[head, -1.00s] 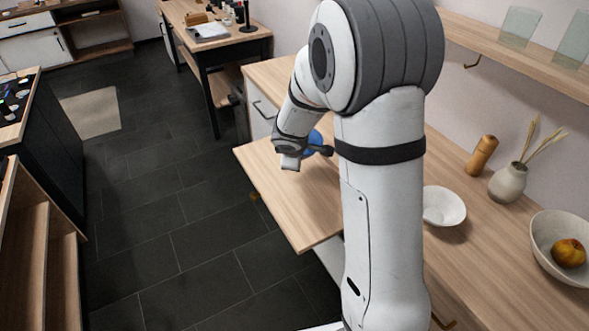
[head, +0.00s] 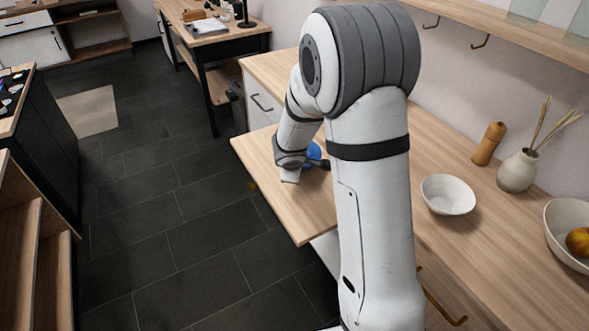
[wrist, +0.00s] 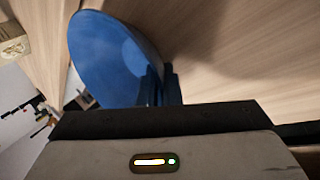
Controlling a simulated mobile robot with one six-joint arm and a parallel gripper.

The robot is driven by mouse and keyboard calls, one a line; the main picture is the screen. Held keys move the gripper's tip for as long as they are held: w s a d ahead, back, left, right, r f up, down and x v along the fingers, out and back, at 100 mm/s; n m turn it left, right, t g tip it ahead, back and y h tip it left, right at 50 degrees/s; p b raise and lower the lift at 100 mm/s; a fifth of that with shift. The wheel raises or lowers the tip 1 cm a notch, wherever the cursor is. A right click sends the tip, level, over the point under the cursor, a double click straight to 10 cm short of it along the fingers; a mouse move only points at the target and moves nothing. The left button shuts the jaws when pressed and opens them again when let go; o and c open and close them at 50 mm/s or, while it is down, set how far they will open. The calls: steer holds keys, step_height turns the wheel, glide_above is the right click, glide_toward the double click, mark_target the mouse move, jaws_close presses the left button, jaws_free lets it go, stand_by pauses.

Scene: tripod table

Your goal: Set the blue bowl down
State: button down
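The blue bowl (head: 314,152) is over the pale wooden counter section in the head view, partly hidden by my arm. In the wrist view the blue bowl (wrist: 108,58) looks tipped relative to the camera. My gripper (wrist: 163,85) is shut on the bowl's rim, with one dark finger on each side of the wall. In the head view my gripper (head: 320,163) is a small dark shape beside the bowl. Whether the bowl touches the wood cannot be told.
A white bowl (head: 448,195) stands on the counter to the right, near a wooden mill (head: 489,144) and a vase (head: 517,171). A larger bowl (head: 562,242) holds fruit at the right edge. The wood (head: 300,210) in front of my gripper is clear.

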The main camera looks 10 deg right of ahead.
steer(key=c, duration=1.9)
jaws_free()
steer(key=shift+s+r+p, duration=0.1)
steer(key=shift+r+p, duration=0.25)
steer(key=shift+r, duration=0.05)
steer(key=s+d+r+m+h+p, duration=0.15)
steer(key=s+r+m+p, duration=0.25)
steer(key=s+r, duration=0.8)
steer(key=s+r+m+g+y, duration=0.1)
steer(key=s+r+m, duration=0.3)
steer(key=s, duration=0.4)
steer(key=s+r+m+g+y, duration=0.2)
steer(key=s+r+m, duration=0.2)
steer(key=s, duration=0.4)
steer(key=shift+s+a+m+g, duration=0.2)
steer(key=shift+s+m+g, duration=0.1)
steer(key=shift+m, duration=0.4)
